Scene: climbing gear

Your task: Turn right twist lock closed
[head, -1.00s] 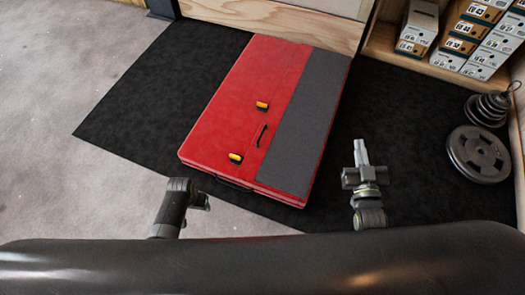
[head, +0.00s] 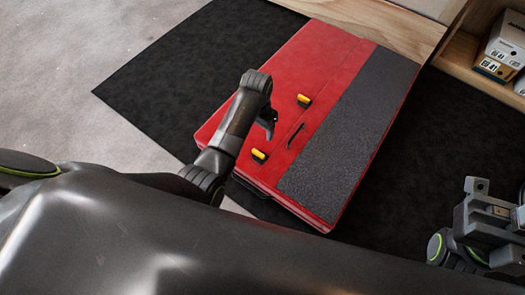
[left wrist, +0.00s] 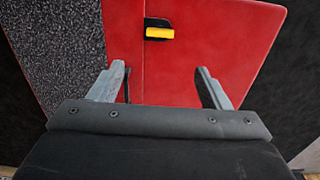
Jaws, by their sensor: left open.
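A red folded pad (head: 325,62) with a grey strip (head: 352,140) lies on a black mat. Two yellow-and-black twist locks sit on its red part: a farther, right one (head: 304,100) and a nearer, left one (head: 259,156). My left gripper (head: 268,122) hangs over the red part, left of the farther lock. In the left wrist view, it (left wrist: 162,78) is open and empty, with one yellow lock (left wrist: 160,33) beyond its fingertips; I cannot tell which lock. My right gripper (head: 488,215) is at the right, away from the pad; its jaws are unclear.
A wooden shelf with boxes (head: 504,47) stands at the back right. The black mat (head: 175,85) is clear left of the pad.

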